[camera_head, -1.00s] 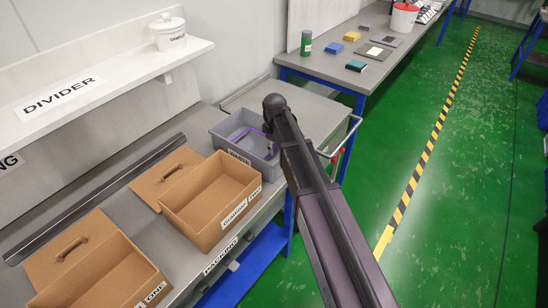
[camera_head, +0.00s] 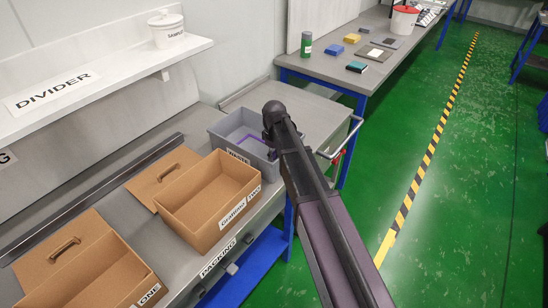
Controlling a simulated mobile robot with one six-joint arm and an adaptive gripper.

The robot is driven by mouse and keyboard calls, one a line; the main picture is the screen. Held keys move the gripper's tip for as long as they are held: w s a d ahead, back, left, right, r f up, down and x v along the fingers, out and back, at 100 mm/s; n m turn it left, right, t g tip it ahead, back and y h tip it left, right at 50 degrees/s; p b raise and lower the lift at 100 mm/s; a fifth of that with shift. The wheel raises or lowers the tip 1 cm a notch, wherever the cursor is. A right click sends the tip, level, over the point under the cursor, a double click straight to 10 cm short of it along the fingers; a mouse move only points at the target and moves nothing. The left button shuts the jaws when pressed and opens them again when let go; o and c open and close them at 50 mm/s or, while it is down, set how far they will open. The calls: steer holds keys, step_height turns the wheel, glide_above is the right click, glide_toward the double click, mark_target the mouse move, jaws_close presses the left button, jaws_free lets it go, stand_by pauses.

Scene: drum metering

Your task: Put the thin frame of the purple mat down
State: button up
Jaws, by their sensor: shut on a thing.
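The thin purple frame (camera_head: 246,137) shows as a thin outline within the grey bin (camera_head: 226,146) on the bench. Part of it is hidden by my arm. My gripper (camera_head: 271,153) is at the bin's right side, dark and mostly hidden behind my arm's end. It is shut on the purple frame. I cannot tell whether the frame touches the bin's floor.
An open cardboard box (camera_head: 207,208) labelled TWO stands left of the bin, another box (camera_head: 118,283) labelled ONE nearer. A grey trolley top (camera_head: 300,112) lies behind the bin. A far table (camera_head: 382,58) holds several small items. A shelf (camera_head: 110,75) overhangs at left.

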steer(key=o, duration=1)
steer(key=shift+c, duration=0.2)
steer(key=shift+r, duration=0.1)
step_height(320, 180, up, 12)
steer(key=p, duration=1.2)
steer(key=shift+d, duration=0.1)
steer(key=s+d+m, duration=1)
steer(key=s+d, duration=0.5)
steer(key=s, duration=0.5)
steer(key=shift+s+d, duration=0.2)
steer(key=shift+d, duration=0.1)
